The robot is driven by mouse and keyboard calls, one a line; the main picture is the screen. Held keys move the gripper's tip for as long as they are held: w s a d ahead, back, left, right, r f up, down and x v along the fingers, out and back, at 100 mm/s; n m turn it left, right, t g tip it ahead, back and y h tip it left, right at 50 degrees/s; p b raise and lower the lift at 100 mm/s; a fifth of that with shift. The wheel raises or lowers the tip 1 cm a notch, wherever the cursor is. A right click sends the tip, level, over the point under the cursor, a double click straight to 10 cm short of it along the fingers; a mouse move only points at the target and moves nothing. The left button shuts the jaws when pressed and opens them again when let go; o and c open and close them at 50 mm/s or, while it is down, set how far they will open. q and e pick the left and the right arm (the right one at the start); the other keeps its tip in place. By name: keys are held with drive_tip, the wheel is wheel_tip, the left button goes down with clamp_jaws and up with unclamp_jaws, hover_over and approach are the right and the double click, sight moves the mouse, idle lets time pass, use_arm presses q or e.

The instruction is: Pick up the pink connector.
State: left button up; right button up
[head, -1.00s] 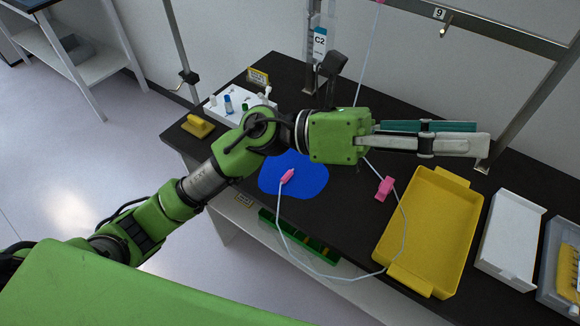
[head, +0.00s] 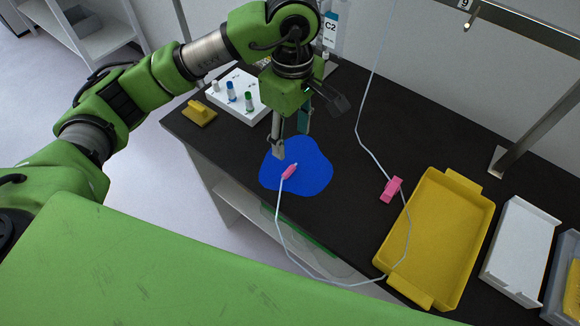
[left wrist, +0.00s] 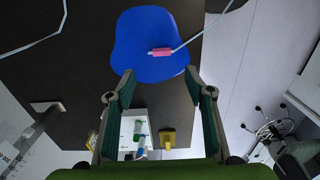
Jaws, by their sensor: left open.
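The pink connector (head: 289,172) lies on the blue mat (head: 312,178) at the end of a thin white tube. In the left wrist view the connector (left wrist: 161,52) shows on the blue mat (left wrist: 140,28), beyond the fingertips. My left gripper (head: 290,145) points down above the back edge of the mat, a little behind the connector. Its two fingers stand apart with nothing between them; they also show in the left wrist view (left wrist: 163,85). My right gripper is in neither view.
A pink clamp (head: 391,189) sits on the tube to the right, beside a yellow tray (head: 438,240). A white rack (head: 240,88) with several capped vials stands behind my left gripper. A yellow object (head: 199,113) lies left of it. A white tray (head: 518,250) is at far right.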

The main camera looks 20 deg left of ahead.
use_arm(q)
drive_tip(key=p, duration=0.1)
hover_over(291, 172)
wheel_tip(291, 172, down, 6)
drive_tip(key=shift+w+f, duration=0.1)
drive_tip(key=shift+f, duration=0.1)
drive_tip(key=shift+f+p, duration=0.6)
drive_tip(key=shift+p, duration=0.25)
wheel_tip(291, 172, down, 3)
drive_tip(key=shift+f+p, duration=0.2)
drive_tip(key=shift+p, duration=0.55)
drive_tip(key=shift+f, duration=0.35)
drive_tip(key=c, duration=0.6)
